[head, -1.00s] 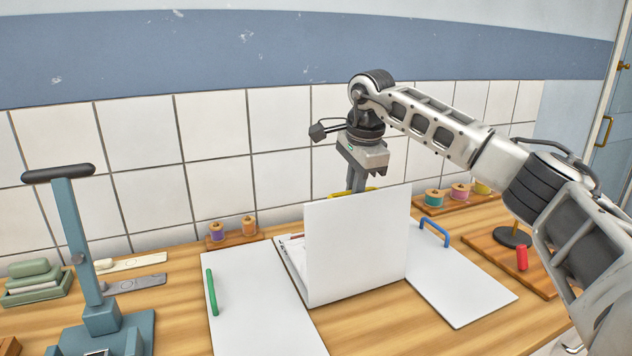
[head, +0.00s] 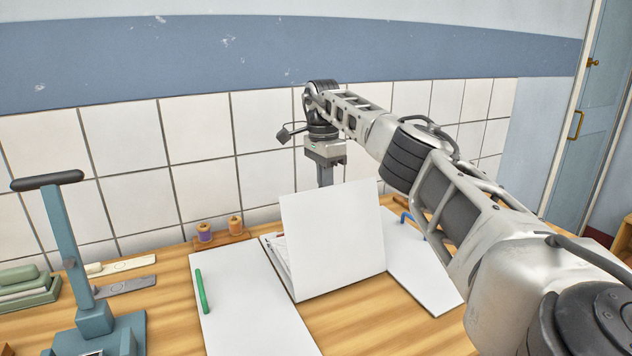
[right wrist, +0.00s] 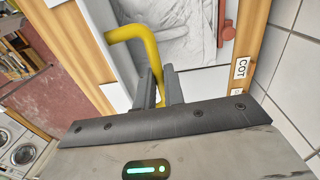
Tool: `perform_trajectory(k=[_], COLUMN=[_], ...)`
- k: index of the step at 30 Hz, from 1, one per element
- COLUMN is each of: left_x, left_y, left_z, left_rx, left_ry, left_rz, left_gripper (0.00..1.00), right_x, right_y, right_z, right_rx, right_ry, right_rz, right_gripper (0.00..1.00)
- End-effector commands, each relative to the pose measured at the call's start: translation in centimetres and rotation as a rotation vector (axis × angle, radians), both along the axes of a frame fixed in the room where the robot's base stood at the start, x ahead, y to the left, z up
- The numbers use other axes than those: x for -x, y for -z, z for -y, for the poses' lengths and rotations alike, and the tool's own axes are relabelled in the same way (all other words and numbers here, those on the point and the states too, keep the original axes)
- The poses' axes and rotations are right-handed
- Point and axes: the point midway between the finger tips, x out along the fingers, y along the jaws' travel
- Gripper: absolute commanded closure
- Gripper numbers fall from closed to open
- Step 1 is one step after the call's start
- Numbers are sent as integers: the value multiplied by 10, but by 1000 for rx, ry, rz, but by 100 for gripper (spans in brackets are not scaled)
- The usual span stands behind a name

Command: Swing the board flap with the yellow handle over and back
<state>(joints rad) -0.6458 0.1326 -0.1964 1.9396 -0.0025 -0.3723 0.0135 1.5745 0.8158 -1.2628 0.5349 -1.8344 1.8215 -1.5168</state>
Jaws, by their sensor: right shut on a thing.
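The white board flap (head: 335,240) stands raised from the board in the head view, leaning back towards the tiled wall. My right gripper (head: 326,172) reaches down behind its top edge, and the flap hides the fingertips. In the right wrist view the yellow handle (right wrist: 130,32) is a bent bar, and my right gripper (right wrist: 159,88) is shut on its straight end part. The head view does not show the handle. My left gripper is in no view.
A white panel with a green handle (head: 202,291) lies flat left of the flap. Another flat panel with a blue handle (head: 405,217) lies right, partly behind my arm. Thread spools (head: 235,225) stand by the wall. A blue-grey lever stand (head: 68,245) is at the left.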

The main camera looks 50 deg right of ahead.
Motion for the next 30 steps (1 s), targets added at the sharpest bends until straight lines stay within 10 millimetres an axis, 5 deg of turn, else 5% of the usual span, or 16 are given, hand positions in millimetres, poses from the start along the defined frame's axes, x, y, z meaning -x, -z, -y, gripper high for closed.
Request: perform_trajectory(k=[21,24,30], left_x=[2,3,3], left_y=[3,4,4], left_z=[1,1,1], left_rx=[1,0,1], left_ry=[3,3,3], left_rz=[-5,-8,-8], left_gripper=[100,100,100], right_x=[-6,-6,-6], right_y=[10,10,9], right_z=[11,11,11], right_rx=[11,10,9], right_ry=[12,12,12], right_rz=[14,16,17], right_gripper=[100,67,64])
